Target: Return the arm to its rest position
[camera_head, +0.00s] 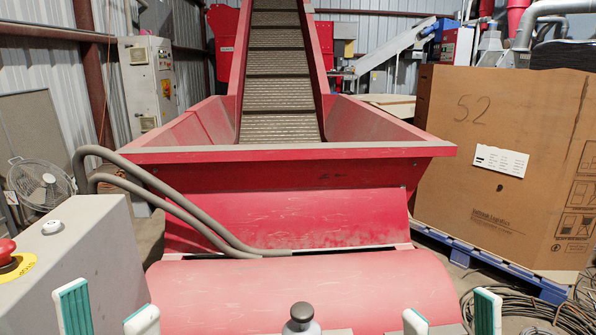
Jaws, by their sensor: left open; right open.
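My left gripper (107,313) shows at the bottom left as two pale fingertips with teal pads, set well apart with nothing between them. My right gripper (451,317) shows at the bottom right in the same way, also open and empty. Only the fingertips are in view; the rest of both arms is below the picture's edge. A red feed hopper (290,205) stands ahead of both grippers, its rounded red front cover (300,290) lying between and beyond them. A ribbed conveyor belt (279,90) climbs from the hopper.
A grey cabinet (75,260) with a red stop button (7,250) stands close by the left gripper. A large cardboard box (500,150) sits on a blue pallet (490,262) at the right. Coiled cables (540,310) lie at lower right. A fan (40,183) stands at left.

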